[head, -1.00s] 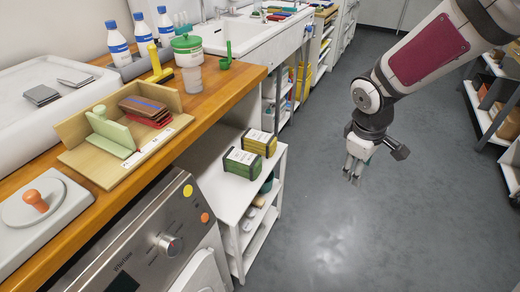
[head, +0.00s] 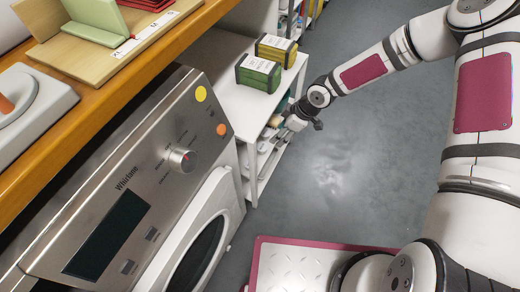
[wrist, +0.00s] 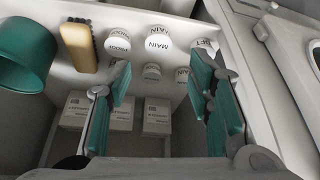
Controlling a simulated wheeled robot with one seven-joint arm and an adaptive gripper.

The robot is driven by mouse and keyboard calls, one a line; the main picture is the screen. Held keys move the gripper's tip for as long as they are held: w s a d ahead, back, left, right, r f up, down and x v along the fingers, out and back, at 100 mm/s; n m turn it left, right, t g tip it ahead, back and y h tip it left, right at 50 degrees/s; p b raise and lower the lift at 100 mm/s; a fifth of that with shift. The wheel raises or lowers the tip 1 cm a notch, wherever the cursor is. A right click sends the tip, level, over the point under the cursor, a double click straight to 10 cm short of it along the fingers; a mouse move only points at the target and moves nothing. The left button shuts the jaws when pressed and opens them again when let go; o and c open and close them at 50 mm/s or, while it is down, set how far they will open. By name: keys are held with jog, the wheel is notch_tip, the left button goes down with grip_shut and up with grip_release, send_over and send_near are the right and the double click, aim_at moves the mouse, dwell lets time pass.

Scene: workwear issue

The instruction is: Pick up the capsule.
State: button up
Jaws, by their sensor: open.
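My gripper (head: 280,124) reaches into the open side of the white shelf unit (head: 250,174) in the head view. In the wrist view, my gripper (wrist: 161,72) is open, its teal-padded fingers apart with nothing held between them. Ahead are white round-topped items, one marked MAIN (wrist: 158,41) and one that seems to read PROOF (wrist: 118,43). A third, at the right (wrist: 205,45), is partly hidden by a finger. A small round-topped item (wrist: 152,71) appears between the fingertips. I cannot tell which, if any, is the capsule.
A green cup-like container (wrist: 24,55) and a yellow brush (wrist: 78,46) are left of the fingers. White boxes (wrist: 157,115) stand lower down. A green box (head: 258,73) and a yellow box (head: 276,48) sit on the unit's top. The washing machine (head: 140,180) stands beside it.

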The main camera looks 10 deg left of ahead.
jog(key=b, duration=0.2)
send_over(263, 147)
jog(key=d, duration=0.3)
jog(key=f, duration=0.6)
jog(key=shift+s+f, duration=0.35)
jog(key=shift+f, duration=0.05)
jog(key=shift+a+b+x, duration=0.15)
jog(key=shift+b+x, duration=0.55)
jog(key=shift+x, duration=0.6)
jog(key=shift+a+b+x, duration=0.2)
jog(key=shift+b+x, duration=0.45)
jog(key=shift+x, duration=0.7)
jog(key=shift+w+r, duration=0.15)
jog(key=shift+r, duration=0.05)
jog(key=shift+c, duration=0.2)
jog(key=c, duration=0.8)
